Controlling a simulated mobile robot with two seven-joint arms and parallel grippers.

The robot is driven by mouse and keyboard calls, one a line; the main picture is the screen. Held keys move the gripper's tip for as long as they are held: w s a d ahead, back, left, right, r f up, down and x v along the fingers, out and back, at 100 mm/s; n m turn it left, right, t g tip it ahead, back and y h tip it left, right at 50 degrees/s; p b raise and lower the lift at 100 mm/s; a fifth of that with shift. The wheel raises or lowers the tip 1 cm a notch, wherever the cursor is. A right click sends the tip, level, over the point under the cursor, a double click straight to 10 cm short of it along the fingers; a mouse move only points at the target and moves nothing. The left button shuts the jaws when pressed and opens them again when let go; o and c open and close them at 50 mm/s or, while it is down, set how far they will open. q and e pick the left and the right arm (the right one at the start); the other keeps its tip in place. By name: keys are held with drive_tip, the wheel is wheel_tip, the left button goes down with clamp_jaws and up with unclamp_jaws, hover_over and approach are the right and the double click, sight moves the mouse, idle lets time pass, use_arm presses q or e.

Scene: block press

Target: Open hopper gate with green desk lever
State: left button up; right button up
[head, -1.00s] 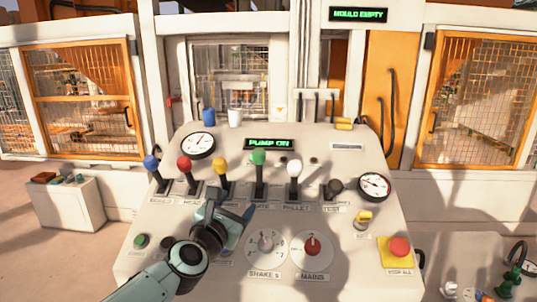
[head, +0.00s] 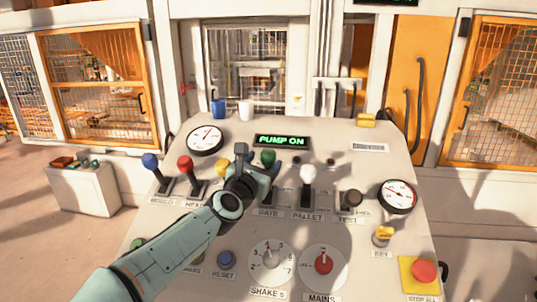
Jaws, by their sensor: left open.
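The control desk (head: 345,225) carries a row of levers with coloured knobs. The green lever knob (head: 268,157) stands above the label GATE, and its lower shaft is partly hidden by my left gripper. My left gripper (head: 257,168) is open at the green lever, with its fingers around or right beside the shaft; I cannot tell if they touch it. The desk display (head: 283,141) reads PUMP ON. My right gripper is not in view.
Neighbouring levers are yellow (head: 222,167), partly hidden by my gripper, red (head: 185,163), blue (head: 150,160) and white (head: 308,174). A red stop button (head: 424,271) sits at the lower right.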

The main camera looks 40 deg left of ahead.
sight(267, 164)
use_arm(q)
drive_tip(key=shift+p+x, duration=0.3)
drive_tip(key=shift+x, duration=2.05)
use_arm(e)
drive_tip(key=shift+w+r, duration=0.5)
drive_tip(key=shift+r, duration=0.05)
use_arm(q)
drive_tip(key=shift+s, duration=0.1)
